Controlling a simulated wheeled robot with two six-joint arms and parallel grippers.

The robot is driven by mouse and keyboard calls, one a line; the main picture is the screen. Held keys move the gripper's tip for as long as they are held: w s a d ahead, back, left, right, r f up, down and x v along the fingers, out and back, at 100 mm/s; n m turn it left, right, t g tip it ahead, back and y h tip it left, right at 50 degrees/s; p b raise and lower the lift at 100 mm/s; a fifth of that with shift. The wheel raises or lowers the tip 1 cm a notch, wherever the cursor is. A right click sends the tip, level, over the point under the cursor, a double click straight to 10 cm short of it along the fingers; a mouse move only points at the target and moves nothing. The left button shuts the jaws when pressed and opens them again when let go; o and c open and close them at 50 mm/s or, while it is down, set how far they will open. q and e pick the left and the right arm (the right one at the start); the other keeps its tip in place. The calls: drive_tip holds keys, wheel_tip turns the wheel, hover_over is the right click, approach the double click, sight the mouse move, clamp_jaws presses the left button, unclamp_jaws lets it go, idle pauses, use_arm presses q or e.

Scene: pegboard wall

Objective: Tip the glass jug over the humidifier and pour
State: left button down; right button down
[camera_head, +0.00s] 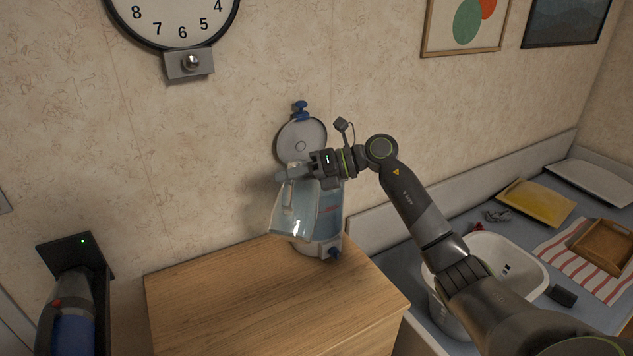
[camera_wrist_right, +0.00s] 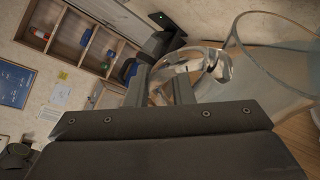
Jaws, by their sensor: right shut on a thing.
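The clear glass jug (camera_head: 291,213) hangs from my right gripper (camera_head: 284,174) in the head view, leaning slightly, just in front of and left of the humidifier. My right gripper is shut on the jug's handle (camera_wrist_right: 199,63), which shows between the fingers in the right wrist view. The jug's glass body (camera_wrist_right: 275,65) fills that view's upper right. The humidifier (camera_head: 329,215) stands at the cabinet's back with a bluish clear tank, partly hidden by the jug and gripper. Its round grey lid (camera_head: 301,143) is raised against the wall. I cannot tell how much water the jug holds. My left gripper is out of view.
The wooden cabinet top (camera_head: 235,295) is clear in front. A wall clock (camera_head: 175,18) hangs above. A dock with a dark and blue device (camera_head: 70,325) is at left. A white basin (camera_head: 515,262), yellow tray (camera_head: 535,203) and brown wooden tray (camera_head: 605,245) are at right.

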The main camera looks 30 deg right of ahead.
drive_tip(key=shift+w+r, duration=0.1)
drive_tip(key=shift+r, duration=0.15)
drive_tip(key=shift+w+d+r, duration=0.15)
drive_tip(key=shift+w+d, duration=0.1)
drive_tip(key=shift+w, duration=0.05)
drive_tip(key=shift+w+d+r+m+y, duration=0.1)
drive_tip(key=shift+d+r+m+y, duration=0.05)
drive_tip(key=shift+r+m+y, duration=0.2)
idle(1.3)
drive_tip(key=shift+w+d+r, duration=0.1)
drive_tip(key=shift+r, duration=0.05)
drive_tip(key=shift+w+d+r+m+g+y, duration=0.25)
drive_tip(key=shift+w+d+r+m+g, duration=0.2)
drive_tip(key=shift+r+m, duration=0.25)
idle(4.9)
